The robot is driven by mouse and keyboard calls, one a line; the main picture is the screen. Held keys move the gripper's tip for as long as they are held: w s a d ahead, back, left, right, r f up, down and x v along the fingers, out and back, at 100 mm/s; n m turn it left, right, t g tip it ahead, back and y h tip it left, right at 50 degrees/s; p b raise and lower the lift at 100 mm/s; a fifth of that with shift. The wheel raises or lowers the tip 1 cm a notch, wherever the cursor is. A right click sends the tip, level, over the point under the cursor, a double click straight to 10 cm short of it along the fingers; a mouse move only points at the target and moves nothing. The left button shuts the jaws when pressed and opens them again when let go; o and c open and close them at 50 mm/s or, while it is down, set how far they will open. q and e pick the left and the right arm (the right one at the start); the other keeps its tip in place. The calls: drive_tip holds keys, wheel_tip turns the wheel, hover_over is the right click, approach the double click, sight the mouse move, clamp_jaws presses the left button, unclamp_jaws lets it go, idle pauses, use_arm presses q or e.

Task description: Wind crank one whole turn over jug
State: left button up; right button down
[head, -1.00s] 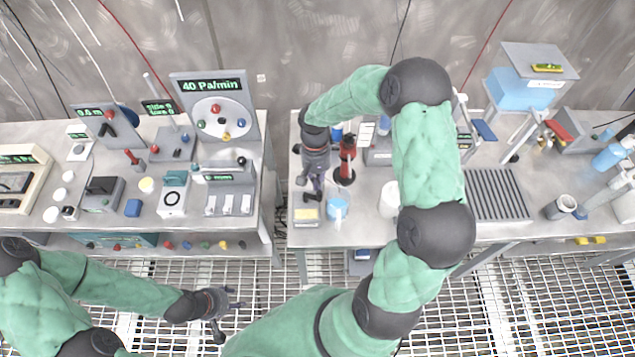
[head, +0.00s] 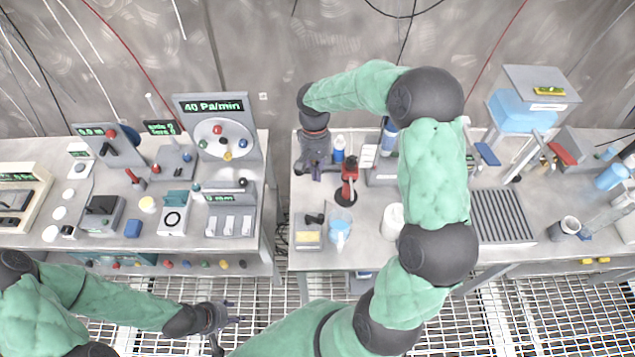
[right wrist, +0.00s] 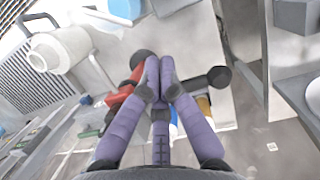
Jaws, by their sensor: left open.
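A red device with a black round base (head: 347,182) stands upright near the left end of the right bench. It also shows in the right wrist view (right wrist: 118,100), partly behind my fingers. My right gripper (head: 316,170) is beside it on the left. In the right wrist view its fingers (right wrist: 160,72) are closed together across the crank, a dark bar ending in a round knob (right wrist: 218,77); the exact contact is hidden. The jug (head: 340,232), pale blue, stands in front of the red device. My left gripper (head: 228,318) is open and empty, low over the floor grating.
A small yellow-labelled box (head: 308,237) lies left of the jug, and a white jar (head: 392,222) stands to its right. A blue-capped bottle (head: 338,150) is behind the red device. A gap separates this bench from the left one, which is crowded with instruments.

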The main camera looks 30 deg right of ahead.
drive_tip(key=c, duration=1.9)
unclamp_jaws()
drive_tip(key=shift+w+d+r, duration=0.1)
drive_tip(key=shift+w+r, duration=0.1)
drive_tip(key=shift+r, duration=0.2)
drive_tip(key=o, duration=0.5)
drive_tip(key=shift+s+r, duration=0.1)
drive_tip(key=shift+r, duration=0.1)
drive_tip(key=shift+o, duration=1.2)
drive_tip(key=s+a+n+h+b, duration=0.2)
drive_tip(key=s+a+n+b, duration=0.1)
drive_tip(key=n, duration=0.6)
drive_tip(key=shift+s+a+n+h+b, duration=0.3)
drive_tip(key=shift+a+b, duration=0.35)
drive_tip(key=shift+a, duration=0.55)
drive_tip(key=n+t+h+b, duration=0.2)
drive_tip(key=n+h+b, duration=0.15)
drive_tip(key=n, duration=0.75)
approach(320, 217)
drive_tip(key=b+x, duration=0.3)
drive_tip(key=x, duration=0.6)
drive_tip(key=shift+d+f, duration=0.2)
drive_tip(key=shift+f, duration=0.05)
clamp_jaws()
